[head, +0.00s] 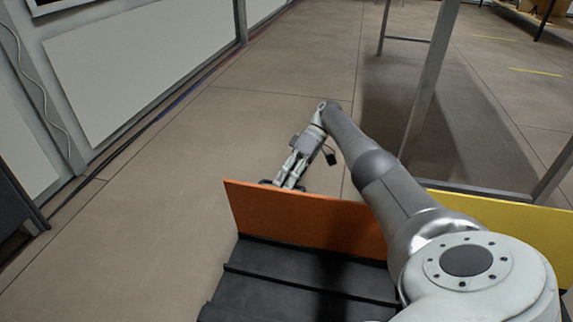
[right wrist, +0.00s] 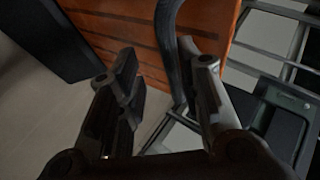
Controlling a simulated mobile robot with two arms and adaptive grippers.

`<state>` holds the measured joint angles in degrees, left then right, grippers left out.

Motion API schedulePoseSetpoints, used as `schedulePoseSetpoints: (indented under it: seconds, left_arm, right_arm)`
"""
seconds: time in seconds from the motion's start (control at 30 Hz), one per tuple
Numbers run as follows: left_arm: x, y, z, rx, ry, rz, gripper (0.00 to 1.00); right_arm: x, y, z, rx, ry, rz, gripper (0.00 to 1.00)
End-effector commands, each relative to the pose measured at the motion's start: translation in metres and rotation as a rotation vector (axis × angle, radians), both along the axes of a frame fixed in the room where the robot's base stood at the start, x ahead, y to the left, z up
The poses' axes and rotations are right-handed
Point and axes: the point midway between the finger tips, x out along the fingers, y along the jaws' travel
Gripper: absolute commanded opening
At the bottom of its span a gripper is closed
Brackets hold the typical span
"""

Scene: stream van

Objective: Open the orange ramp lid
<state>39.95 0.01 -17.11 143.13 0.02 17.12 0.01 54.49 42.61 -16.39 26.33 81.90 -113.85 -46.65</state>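The orange ramp lid (head: 300,215) stands as an upright panel in the head view, at the far end of a black ribbed surface. In the right wrist view its orange face (right wrist: 205,25), crossed by dark bands, fills the top. My right gripper (head: 281,181) is on the far side of the panel, pointing down beside it, its tips partly hidden by the panel's top edge. In the right wrist view the gripper (right wrist: 162,65) has its fingers apart. A black curved bar (right wrist: 168,40) passes between them, nearer the right finger; contact cannot be told. My left gripper is not in view.
A black ribbed surface (head: 265,291) lies on the near side of the orange panel. A yellow panel (head: 500,216) stands to its right. Metal frame legs (head: 431,85) rise behind. A wall (head: 120,60) runs along the left. The floor (head: 160,200) between is clear.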

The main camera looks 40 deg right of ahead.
Motion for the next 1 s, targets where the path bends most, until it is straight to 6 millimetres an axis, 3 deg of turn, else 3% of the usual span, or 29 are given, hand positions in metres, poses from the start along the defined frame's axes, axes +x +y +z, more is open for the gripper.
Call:
schedulePoseSetpoints:
  seconds: [0.17,0.6,1.0]
  left_arm:
    - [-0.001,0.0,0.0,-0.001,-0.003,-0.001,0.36]
    - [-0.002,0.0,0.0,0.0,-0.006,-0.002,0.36]
    - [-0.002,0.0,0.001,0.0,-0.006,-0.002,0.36]
  right_arm:
    - [0.0,-0.001,0.016,-0.004,-0.003,0.001,0.33]
    - [0.0,0.0,0.084,-0.004,0.0,0.002,0.33]
    - [0.0,0.001,0.096,-0.002,0.003,0.002,0.33]
